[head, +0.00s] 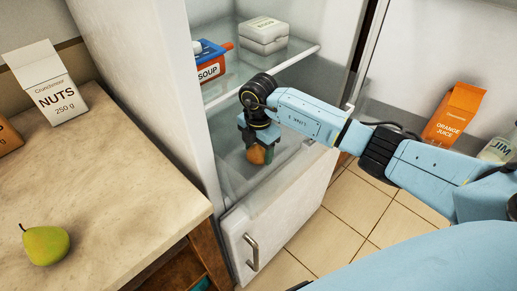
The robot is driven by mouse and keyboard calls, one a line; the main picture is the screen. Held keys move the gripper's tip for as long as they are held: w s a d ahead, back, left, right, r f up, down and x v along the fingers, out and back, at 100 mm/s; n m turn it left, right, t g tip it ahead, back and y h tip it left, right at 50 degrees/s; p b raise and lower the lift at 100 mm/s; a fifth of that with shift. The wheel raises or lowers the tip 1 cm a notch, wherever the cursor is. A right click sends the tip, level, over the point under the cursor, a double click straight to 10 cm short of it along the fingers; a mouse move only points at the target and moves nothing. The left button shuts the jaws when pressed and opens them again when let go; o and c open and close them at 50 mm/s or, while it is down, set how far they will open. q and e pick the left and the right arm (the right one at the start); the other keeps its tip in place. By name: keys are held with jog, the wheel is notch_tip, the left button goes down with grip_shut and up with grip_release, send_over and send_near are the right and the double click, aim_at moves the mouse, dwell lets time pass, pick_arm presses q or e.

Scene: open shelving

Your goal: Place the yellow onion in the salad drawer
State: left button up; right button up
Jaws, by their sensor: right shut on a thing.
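The yellow onion (256,155) is brownish orange and is held between the fingers of my right gripper (260,151). The gripper points down inside the open fridge, below the glass shelf. The clear salad drawer (233,183) is at the bottom of the fridge compartment, under the gripper. The onion appears over or within the drawer's opening; I cannot tell how far above the drawer's floor it is. The arm and fingers hide part of the onion and the drawer's right side. My left gripper is not in view.
A soup container (209,70) and a white box (263,35) stand on the fridge shelf (285,63). The open door holds orange juice (454,114) and a jar (498,148). A counter (120,165) at left bears a nuts carton (47,85) and a pear (46,244).

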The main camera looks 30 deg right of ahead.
jog(key=shift+f, duration=0.15)
jog(key=o, duration=1)
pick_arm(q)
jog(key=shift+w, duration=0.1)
pick_arm(e)
jog(key=shift+o, duration=0.2)
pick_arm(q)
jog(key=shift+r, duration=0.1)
pick_arm(e)
jog(key=shift+r, duration=0.3)
pick_arm(q)
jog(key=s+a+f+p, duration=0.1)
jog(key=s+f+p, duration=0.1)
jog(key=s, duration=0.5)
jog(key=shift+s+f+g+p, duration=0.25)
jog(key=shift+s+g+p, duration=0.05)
jog(key=shift+p, duration=0.05)
pick_arm(e)
notch_tip(320, 180, up, 12)
jog(key=shift+f, duration=0.1)
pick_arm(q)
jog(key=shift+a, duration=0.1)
